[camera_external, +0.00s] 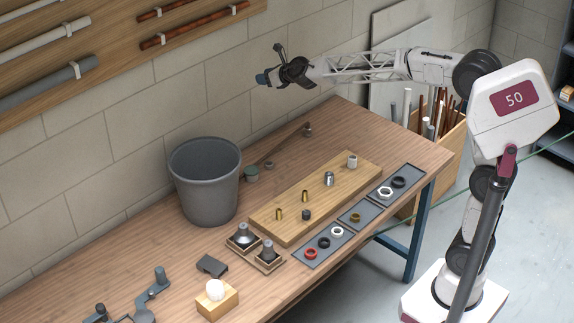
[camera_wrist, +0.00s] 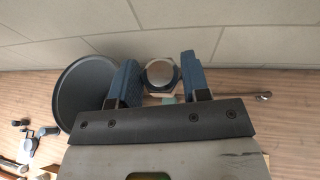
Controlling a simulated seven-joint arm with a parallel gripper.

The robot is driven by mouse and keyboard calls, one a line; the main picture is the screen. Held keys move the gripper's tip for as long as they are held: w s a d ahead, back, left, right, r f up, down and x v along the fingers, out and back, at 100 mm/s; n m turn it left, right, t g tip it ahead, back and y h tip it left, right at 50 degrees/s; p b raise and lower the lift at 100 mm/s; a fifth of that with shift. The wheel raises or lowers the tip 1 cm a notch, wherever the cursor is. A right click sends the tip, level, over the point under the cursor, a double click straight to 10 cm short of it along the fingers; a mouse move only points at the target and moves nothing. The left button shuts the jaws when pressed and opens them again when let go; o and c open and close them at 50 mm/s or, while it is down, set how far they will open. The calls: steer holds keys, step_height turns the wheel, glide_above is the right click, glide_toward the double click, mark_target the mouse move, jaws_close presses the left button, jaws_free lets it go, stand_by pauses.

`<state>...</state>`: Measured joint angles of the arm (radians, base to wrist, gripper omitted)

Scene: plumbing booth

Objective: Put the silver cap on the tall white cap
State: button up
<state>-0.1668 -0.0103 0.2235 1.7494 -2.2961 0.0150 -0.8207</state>
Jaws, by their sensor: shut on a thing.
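My gripper (camera_external: 266,79) is raised high above the back of the bench, near the wall. The piece is too small to make out in the external view. A short whitish cylinder (camera_external: 352,161), possibly the tall white cap, stands upright at the far right end of the wooden board (camera_external: 290,222). The gripper is well above and to the left of it, apart from it.
A grey bucket (camera_external: 205,180) stands against the wall. The board also holds a silver cylinder (camera_external: 329,178) and small brass pieces (camera_external: 305,196). Trays with rings (camera_external: 324,244) lie along the front. A white ball (camera_external: 215,289) sits on a wooden block. A long-handled tool (camera_external: 285,145) lies behind the board.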

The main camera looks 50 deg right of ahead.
steer(key=s+a+f+n+y, duration=0.1)
steer(key=s+a+f, duration=0.1)
steer(key=a, duration=0.6)
steer(key=s+a+f+y, duration=0.1)
steer(key=a+f, duration=0.1)
steer(key=a, duration=0.7)
steer(key=n+g+y, duration=0.3)
steer(key=n+y, duration=0.1)
steer(key=n, duration=0.1)
glide_above(217, 284)
step_height(217, 284, down, 19)
steer(key=shift+a+f, duration=0.1)
steer(key=shift+f, duration=2.25)
steer(key=shift+f, duration=1.75)
